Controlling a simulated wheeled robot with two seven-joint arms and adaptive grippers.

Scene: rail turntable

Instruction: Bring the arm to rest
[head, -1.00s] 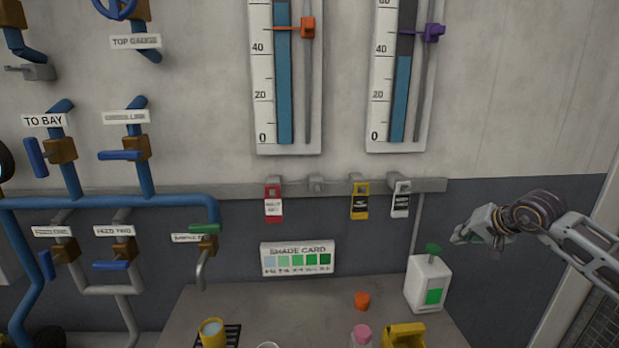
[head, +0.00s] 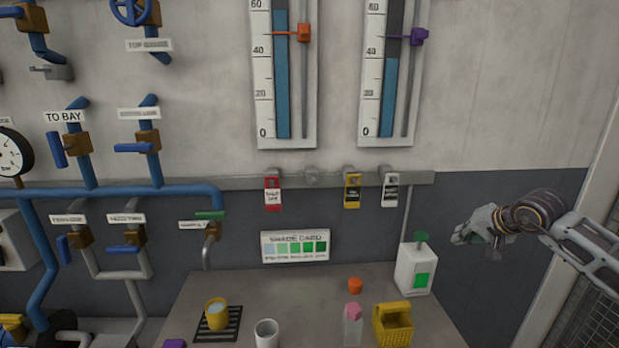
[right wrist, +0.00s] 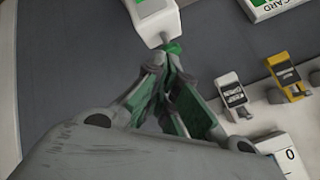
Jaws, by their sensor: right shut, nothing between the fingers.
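My right arm comes in from the right in the head view. Its gripper (head: 462,238) hangs in the air in front of the dark lower wall, to the right of a white bottle with a green top (head: 415,268). In the right wrist view the fingers (right wrist: 172,55) are together and empty. The bottle (right wrist: 152,10) shows beyond the fingertips there, and its green top lies behind them in the picture. My left gripper is not in view.
The bench (head: 255,285) holds a yellow mug (head: 216,318), a white cup (head: 266,334), a pink-topped bottle (head: 353,328), a yellow basket (head: 393,328) and an orange cap (head: 355,286). Tags hang from a rail (head: 240,183). Blue pipes (head: 110,195) and valves cover the left wall.

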